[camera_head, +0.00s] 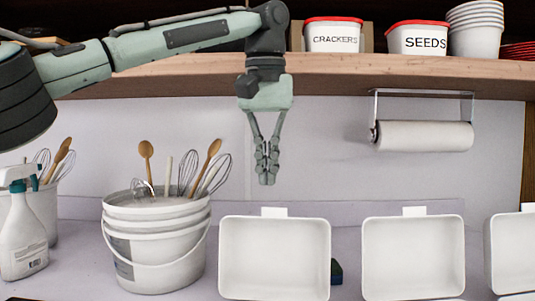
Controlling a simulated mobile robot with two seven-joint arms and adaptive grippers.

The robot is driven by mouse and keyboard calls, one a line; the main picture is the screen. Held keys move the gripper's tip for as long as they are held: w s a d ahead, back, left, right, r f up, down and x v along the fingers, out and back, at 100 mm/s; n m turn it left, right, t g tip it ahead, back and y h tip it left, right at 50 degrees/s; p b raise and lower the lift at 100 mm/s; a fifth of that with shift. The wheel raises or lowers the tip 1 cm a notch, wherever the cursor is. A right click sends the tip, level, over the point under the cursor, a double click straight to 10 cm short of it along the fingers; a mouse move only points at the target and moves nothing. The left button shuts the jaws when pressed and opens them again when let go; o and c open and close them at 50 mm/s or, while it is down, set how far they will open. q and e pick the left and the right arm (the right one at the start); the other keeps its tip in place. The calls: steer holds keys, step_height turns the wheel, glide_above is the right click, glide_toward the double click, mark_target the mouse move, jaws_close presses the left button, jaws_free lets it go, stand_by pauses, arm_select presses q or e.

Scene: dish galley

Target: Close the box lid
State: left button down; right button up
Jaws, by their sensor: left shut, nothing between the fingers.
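My left gripper (267,181) hangs down from my arm in the upper middle, fingers together and empty. It is above the left one of several white rectangular box parts, apart from it. This white box lid (275,258) looks raised, with its hollow inner face towards me and a small tab on its top edge. A like white lid (413,258) is to its right, and another (513,255) is cut off by the right edge. The box bodies are below the frame or hidden, and I cannot tell which box is meant. My right gripper is not in view.
A stack of white buckets (155,270) with whisks and wooden spoons stands left of the lids. A spray bottle (22,235) is at the far left. A shelf (330,75) with labelled tubs runs above. A paper roll (425,135) hangs at right. A small dark object (336,271) lies between lids.

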mark_target(268, 219)
arm_select(q)
steer(key=shift+w+f, duration=0.2)
steer(key=shift+f, duration=0.65)
steer(key=shift+w+f, duration=0.15)
steer(key=shift+f, duration=0.65)
steer(key=shift+w+f, duration=0.2)
steer(key=shift+f, duration=0.65)
